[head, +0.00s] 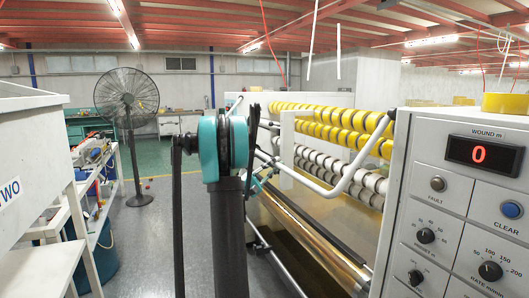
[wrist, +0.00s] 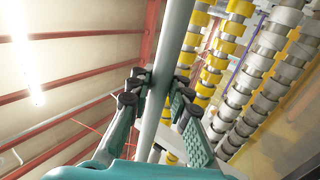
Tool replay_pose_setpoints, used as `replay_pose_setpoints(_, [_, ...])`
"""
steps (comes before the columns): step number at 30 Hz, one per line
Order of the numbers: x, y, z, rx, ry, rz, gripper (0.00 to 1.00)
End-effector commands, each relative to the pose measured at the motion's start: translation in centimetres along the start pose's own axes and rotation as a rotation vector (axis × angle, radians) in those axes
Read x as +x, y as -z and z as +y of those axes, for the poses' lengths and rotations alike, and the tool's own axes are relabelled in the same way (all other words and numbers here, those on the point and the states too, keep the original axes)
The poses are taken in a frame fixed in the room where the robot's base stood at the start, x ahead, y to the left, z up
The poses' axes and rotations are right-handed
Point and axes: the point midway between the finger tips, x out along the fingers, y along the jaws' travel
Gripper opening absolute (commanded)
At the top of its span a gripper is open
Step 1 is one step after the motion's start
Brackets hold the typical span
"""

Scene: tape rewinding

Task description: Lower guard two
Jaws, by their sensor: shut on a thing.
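The guard is a pale grey tubular bar (head: 348,178) with bent ends, in front of the tape rolls on the machine in the head view. In the wrist view the grey tube (wrist: 174,38) runs from the top edge down between my fingers. No label on the guard is readable.
Yellow tape rolls (head: 345,137) and paler rolls (head: 345,176) line the machine behind the guard. A control panel (head: 462,200) stands close at right, its display (head: 483,154) reading 0. A fan (head: 128,100) stands on open floor.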

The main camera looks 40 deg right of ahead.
Motion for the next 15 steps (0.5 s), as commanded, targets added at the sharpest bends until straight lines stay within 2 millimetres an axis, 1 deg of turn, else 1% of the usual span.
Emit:
replay_pose_setpoints(1, [0.4,-0.1,-1.4,-0.001,0.002,-0.003,0.00])
replay_pose_setpoints(6, [1.7,0.0,-4.8,0.000,0.002,-0.002,0.00])
replay_pose_setpoints(10, [2.7,0.0,-6.7,-0.001,0.003,-0.002,0.00])
replay_pose_setpoints(15, [3.7,0.0,-8.3,0.001,0.004,-0.001,0.00])
